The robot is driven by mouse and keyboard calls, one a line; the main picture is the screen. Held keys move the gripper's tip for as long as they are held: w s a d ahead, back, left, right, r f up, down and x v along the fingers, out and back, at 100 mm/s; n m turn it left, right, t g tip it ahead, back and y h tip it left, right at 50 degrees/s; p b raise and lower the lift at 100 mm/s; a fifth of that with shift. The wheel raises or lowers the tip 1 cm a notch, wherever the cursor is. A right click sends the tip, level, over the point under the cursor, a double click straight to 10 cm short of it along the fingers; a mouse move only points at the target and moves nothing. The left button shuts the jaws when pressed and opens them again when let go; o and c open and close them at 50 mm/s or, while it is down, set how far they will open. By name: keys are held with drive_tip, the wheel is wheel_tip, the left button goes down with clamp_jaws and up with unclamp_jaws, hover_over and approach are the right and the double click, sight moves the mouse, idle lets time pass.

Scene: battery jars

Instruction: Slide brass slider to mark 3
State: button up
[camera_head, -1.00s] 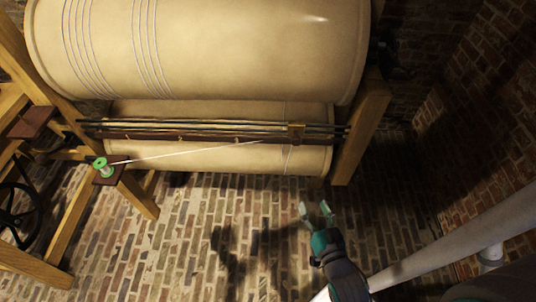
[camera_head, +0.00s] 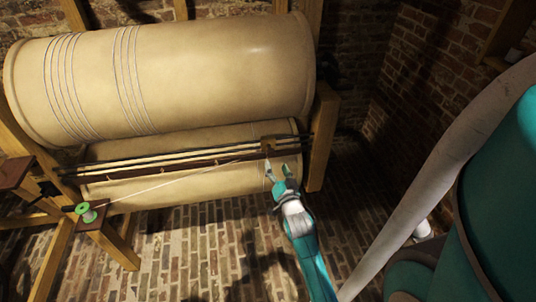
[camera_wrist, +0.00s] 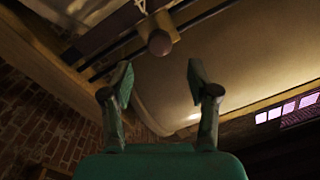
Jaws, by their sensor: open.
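The brass slider (camera_head: 268,143) is a small block on the dark horizontal rails (camera_head: 130,168), near their right end. In the wrist view, part of the slider shows at the top with a round reddish-brown knob (camera_wrist: 159,43). My gripper (camera_head: 278,172) is open and empty, just below the slider in the head view. In the wrist view its two fingers (camera_wrist: 160,78) point toward the knob, which lies beyond and between the tips, apparently untouched. Numbers for the marks cannot be read.
A large cream drum (camera_head: 200,75) with thread windings lies above the rails, with a second drum (camera_head: 200,190) below. A white thread runs from a green spool (camera_head: 86,211) toward the slider. A wooden post (camera_head: 322,135) stands right of the slider.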

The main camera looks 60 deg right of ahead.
sight(272, 154)
drive_tip(key=x, duration=0.8)
drive_tip(key=shift+w+d, duration=0.15)
drive_tip(key=shift+w, duration=0.05)
clamp_jaws()
